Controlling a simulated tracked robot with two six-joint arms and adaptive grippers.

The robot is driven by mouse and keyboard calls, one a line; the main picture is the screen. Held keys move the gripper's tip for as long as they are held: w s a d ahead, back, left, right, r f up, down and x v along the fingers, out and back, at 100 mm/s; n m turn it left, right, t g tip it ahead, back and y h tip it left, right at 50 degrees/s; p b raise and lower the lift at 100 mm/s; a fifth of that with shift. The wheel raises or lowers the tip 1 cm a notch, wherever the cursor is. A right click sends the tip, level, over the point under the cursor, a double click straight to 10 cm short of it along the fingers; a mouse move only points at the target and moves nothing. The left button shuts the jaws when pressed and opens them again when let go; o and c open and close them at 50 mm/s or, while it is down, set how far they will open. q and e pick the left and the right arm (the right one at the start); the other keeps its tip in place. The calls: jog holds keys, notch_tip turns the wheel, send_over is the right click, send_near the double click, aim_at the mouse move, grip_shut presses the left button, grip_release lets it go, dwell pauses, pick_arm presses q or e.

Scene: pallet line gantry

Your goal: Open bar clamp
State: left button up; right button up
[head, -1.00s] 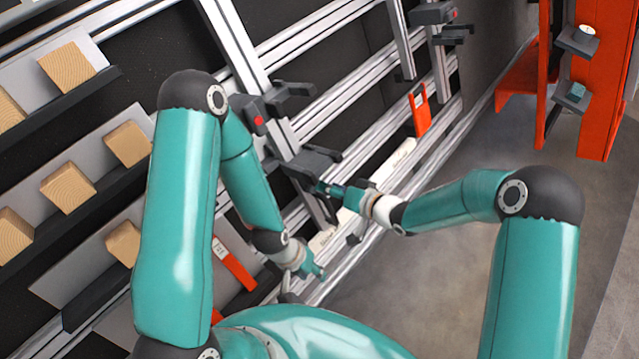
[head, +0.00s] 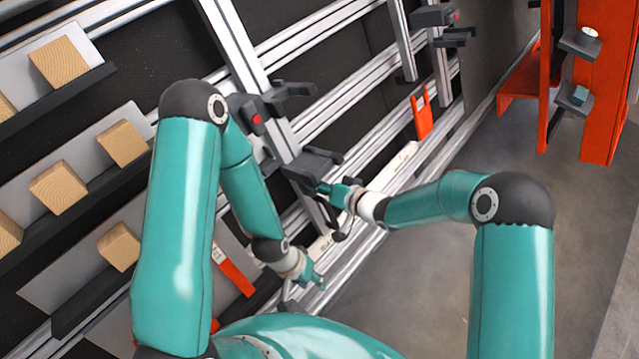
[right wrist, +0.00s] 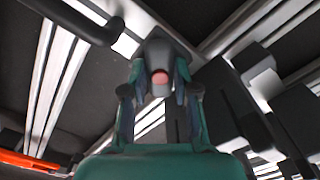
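The bar clamp shows in the head view as a dark upper head (head: 262,112) with a red button and a dark lower jaw (head: 312,166) on the aluminium rails. My right gripper (head: 328,188) is at the lower jaw. In the right wrist view, a dark grey clamp part (right wrist: 158,58) with a red end lies between the fingers of my right gripper (right wrist: 160,80). The fingers stand apart on either side of it; whether they press on it is unclear. My left gripper (head: 316,280) is low by the bottom rails, its fingers too small to judge.
Another dark clamp (head: 436,18) sits farther along the rails. Wooden blocks (head: 60,187) rest on sloping shelves at left. Orange brackets (head: 421,112) are on the rails, and an orange post (head: 603,90) stands at right. The grey floor at right is clear.

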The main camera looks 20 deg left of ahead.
grip_shut()
jog(key=n+b, duration=0.3)
jog(key=b, duration=0.1)
jog(key=n+b, duration=0.2)
jog(key=shift+f+n, duration=0.3)
jog(key=shift+n+b, duration=0.4)
jog(key=shift+b, duration=0.1)
jog(key=shift+d+r+n, duration=0.1)
jog(key=shift+r+n, duration=0.15)
jog(key=shift+n, duration=0.25)
